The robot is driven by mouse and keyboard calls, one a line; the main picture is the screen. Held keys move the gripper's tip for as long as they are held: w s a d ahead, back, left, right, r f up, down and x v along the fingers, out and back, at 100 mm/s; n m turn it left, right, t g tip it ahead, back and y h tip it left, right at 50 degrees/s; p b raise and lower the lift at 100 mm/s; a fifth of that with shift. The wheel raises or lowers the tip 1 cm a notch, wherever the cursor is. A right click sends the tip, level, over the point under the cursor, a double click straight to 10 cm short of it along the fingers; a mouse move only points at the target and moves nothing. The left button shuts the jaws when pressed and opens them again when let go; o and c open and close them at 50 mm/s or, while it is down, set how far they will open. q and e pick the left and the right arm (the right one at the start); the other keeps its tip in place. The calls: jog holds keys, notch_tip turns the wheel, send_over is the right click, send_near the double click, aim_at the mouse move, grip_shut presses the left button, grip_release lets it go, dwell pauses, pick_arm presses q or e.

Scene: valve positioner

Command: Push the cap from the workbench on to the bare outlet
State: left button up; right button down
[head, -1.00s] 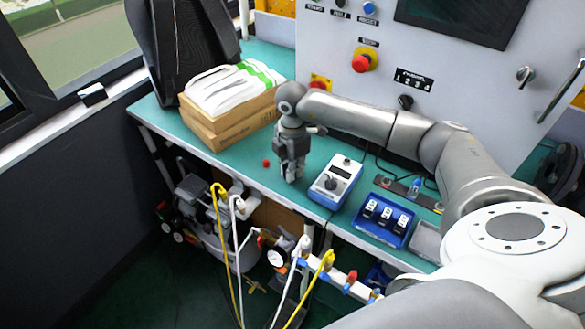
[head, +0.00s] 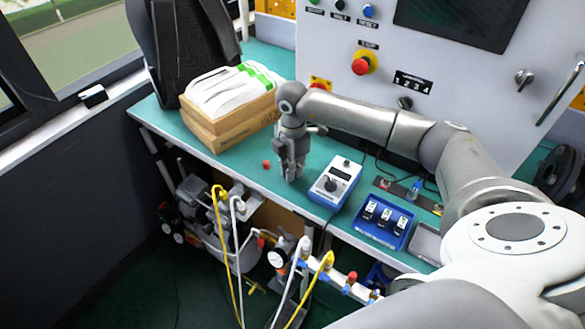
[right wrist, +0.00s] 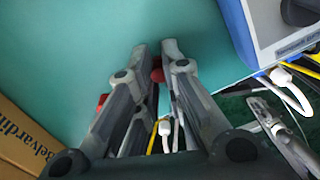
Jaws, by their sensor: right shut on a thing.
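My right gripper (head: 292,175) points down at the workbench (head: 238,164), near its front edge, left of the blue and white meter. In the right wrist view its fingertips (right wrist: 157,70) are shut on a small red cap (right wrist: 157,75), mostly hidden between them. A second red cap (head: 266,164) lies loose on the bench just left of the gripper; it also shows in the right wrist view, partly behind a finger. A white pipe manifold (head: 335,277) with red and blue fittings sits below the bench front. I cannot tell which outlet is bare. My left gripper is not in view.
Cardboard boxes (head: 235,122) with white packs stand left of the gripper. The meter (head: 335,183) and a blue tray (head: 383,220) stand to the right. Yellow and white hoses (head: 236,255) hang before the bench. A control panel (head: 440,90) rises behind.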

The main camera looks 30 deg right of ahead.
jog(key=shift+r+p, duration=0.5)
jog(key=shift+r, duration=0.15)
dwell(0.5)
jog(key=shift+r+p, duration=1.55)
jog(key=shift+r, duration=0.45)
